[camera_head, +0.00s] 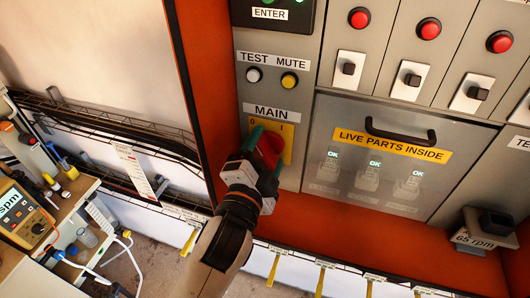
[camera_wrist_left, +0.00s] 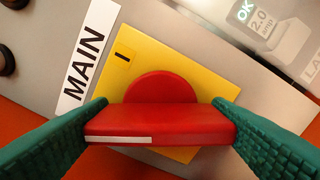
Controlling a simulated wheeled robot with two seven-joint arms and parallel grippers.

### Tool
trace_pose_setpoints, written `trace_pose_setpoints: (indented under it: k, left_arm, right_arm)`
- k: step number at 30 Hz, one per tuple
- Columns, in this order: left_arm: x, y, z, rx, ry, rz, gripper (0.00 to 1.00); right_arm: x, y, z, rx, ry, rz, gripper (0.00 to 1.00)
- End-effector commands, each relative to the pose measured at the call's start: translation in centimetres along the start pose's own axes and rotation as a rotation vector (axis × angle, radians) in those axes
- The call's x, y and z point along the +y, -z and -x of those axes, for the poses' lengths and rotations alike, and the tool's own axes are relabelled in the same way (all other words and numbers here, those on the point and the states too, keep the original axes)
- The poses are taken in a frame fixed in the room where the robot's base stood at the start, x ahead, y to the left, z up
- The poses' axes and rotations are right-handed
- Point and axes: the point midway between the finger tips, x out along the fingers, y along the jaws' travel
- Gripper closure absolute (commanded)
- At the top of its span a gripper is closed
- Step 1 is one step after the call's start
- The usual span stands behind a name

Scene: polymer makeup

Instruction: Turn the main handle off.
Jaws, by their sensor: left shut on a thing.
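The main handle is a red rotary knob (camera_head: 269,148) on a yellow plate (camera_head: 287,152) under the MAIN label on the grey cabinet. The plate carries the marks 0 at its upper left and I at its upper right in the head view. My left gripper (camera_head: 262,160) is at the knob and partly covers it. In the left wrist view the red handle bar (camera_wrist_left: 165,125) lies between the green fingers, which press on its two ends. The I mark (camera_wrist_left: 124,56) shows above the handle there; the 0 mark is out of sight. My right gripper is not in view.
A TEST button (camera_head: 254,75) and a yellow MUTE button (camera_head: 289,80) sit above the handle. A clear cover with a black pull (camera_head: 400,132) is to the right. A shelf (camera_head: 75,190) with a yellow meter (camera_head: 22,215) and cables stands at the left.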

Motion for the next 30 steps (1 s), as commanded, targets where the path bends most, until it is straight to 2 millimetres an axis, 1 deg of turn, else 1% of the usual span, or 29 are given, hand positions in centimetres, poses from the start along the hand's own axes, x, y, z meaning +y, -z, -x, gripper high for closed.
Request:
trace_pose_setpoints:
  k: [3,9,24,25,28,30]
  left_arm:
    - [0.17,-0.01,-0.04,0.000,-0.004,0.060,0.50]
    - [0.16,0.00,-0.03,0.000,-0.004,0.119,0.50]
    - [0.18,-0.04,-0.03,-0.002,-0.005,0.137,0.50]
    - [0.18,-0.04,-0.03,-0.002,-0.005,0.137,0.22]
    - [0.15,-0.04,-0.03,-0.002,-0.004,0.136,0.06]
    - [0.13,-0.03,-0.02,-0.001,-0.003,0.136,0.05]
  right_arm:
    - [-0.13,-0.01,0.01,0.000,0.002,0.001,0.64]
    - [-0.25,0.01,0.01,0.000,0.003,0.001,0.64]
    - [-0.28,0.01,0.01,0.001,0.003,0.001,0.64]
    - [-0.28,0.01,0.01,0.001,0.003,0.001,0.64]
    - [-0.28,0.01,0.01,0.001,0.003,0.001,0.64]
    - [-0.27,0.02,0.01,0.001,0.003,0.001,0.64]
